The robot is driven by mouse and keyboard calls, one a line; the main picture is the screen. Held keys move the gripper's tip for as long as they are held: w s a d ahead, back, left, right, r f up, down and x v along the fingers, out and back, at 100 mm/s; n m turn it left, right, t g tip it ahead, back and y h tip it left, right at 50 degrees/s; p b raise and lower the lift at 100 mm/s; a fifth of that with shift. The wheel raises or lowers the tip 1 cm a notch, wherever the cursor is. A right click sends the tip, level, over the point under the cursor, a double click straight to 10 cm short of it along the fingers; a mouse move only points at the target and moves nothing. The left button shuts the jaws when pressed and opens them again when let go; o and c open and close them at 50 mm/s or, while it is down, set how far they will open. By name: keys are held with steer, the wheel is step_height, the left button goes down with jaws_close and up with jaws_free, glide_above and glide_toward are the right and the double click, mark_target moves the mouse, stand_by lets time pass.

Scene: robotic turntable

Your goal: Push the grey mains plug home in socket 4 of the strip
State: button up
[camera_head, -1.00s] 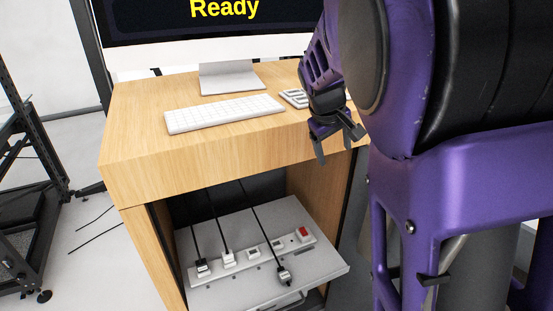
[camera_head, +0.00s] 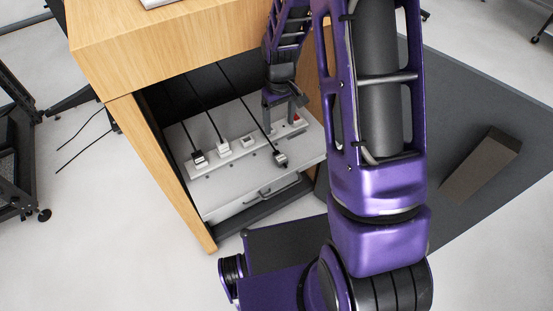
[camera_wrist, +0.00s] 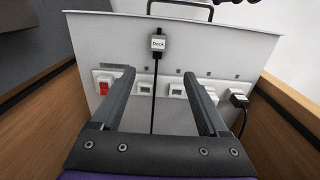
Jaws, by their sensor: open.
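The grey plug (camera_head: 280,158), with a white label, lies on the pulled-out grey shelf in front of the strip, off the sockets. In the wrist view this plug (camera_wrist: 158,44) reads "Dock", and its black cable runs across the strip. The strip (camera_head: 188,173) holds a black plug (camera_head: 199,160) and a white plug (camera_head: 223,150). Two empty sockets show in the wrist view, one near the switch (camera_wrist: 141,87) and one beside it (camera_wrist: 177,89); no socket numbers are readable. My gripper (camera_head: 284,116) is open and empty over the strip's switch end, partly hiding it.
A red switch (camera_wrist: 104,88) sits at one end of the strip. The wooden desk (camera_head: 160,50) has side panels close on both sides of the shelf. A handle (camera_head: 265,190) is on the shelf's front. Cables run back into the dark desk interior.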

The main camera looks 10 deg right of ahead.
steer(key=b, duration=0.1)
glide_above(279, 156)
step_height(279, 156, down, 11)
steer(key=shift+s+r, duration=0.15)
steer(key=shift+r, duration=0.05)
steer(key=shift+w+f+b, duration=0.2)
steer(key=shift+f+b, duration=0.5)
steer(key=shift+f, duration=1.95)
jaws_close()
